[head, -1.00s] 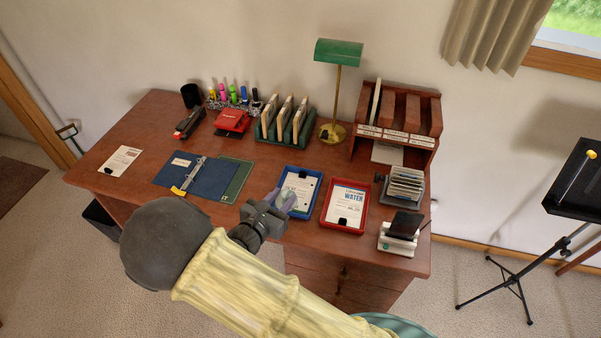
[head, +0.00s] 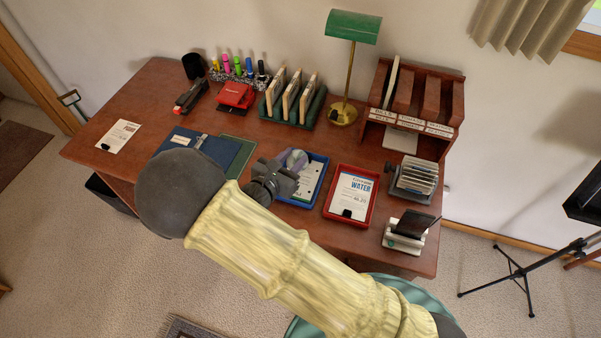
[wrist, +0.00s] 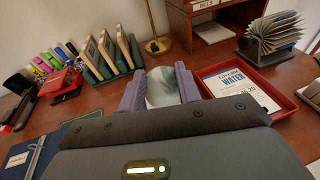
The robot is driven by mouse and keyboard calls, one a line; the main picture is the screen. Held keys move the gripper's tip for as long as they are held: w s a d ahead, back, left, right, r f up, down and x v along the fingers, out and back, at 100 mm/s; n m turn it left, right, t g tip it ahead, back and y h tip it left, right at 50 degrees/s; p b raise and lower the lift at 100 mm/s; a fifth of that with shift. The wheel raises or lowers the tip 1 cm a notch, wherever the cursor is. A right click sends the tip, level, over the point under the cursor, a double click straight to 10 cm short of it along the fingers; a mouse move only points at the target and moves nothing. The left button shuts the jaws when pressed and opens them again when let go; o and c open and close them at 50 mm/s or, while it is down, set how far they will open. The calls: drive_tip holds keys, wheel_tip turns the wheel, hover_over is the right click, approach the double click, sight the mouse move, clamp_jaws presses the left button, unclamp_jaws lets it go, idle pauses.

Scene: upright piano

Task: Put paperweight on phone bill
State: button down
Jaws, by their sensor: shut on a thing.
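My gripper (head: 288,163) is shut on a rounded, glassy, pale grey-green thing, which looks like the paperweight (head: 297,160). In the wrist view the paperweight (wrist: 161,90) sits between the two purple fingers. The gripper is over the back left part of the blue tray (head: 322,186). That tray holds a printed sheet (head: 309,180), partly hidden by my gripper. The red tray (head: 372,203) holds a sheet headed "WATER" (head: 352,190). Another printed sheet (head: 118,136) lies at the desk's left end. I cannot read which sheet is the phone bill.
Behind the gripper stand a green file rack (head: 293,106) and a brass lamp (head: 347,75). A wooden sorter (head: 411,110), card file (head: 414,180) and black-and-white device (head: 408,231) are at the right. A blue binder (head: 215,150) lies left.

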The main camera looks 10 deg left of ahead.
wheel_tip(320, 180, down, 5)
drive_tip(key=shift+w+f, duration=0.1)
drive_tip(key=shift+w, duration=0.05)
drive_tip(key=shift+a+f, duration=0.1)
drive_tip(key=shift+f, duration=0.1)
drive_tip(key=shift+f, duration=0.15)
wheel_tip(320, 180, down, 4)
drive_tip(key=shift+f+p, duration=0.1)
drive_tip(key=shift+p, duration=0.2)
drive_tip(key=c, duration=1.1)
unclamp_jaws()
drive_tip(key=shift+o, duration=0.8)
drive_tip(key=shift+s, duration=0.2)
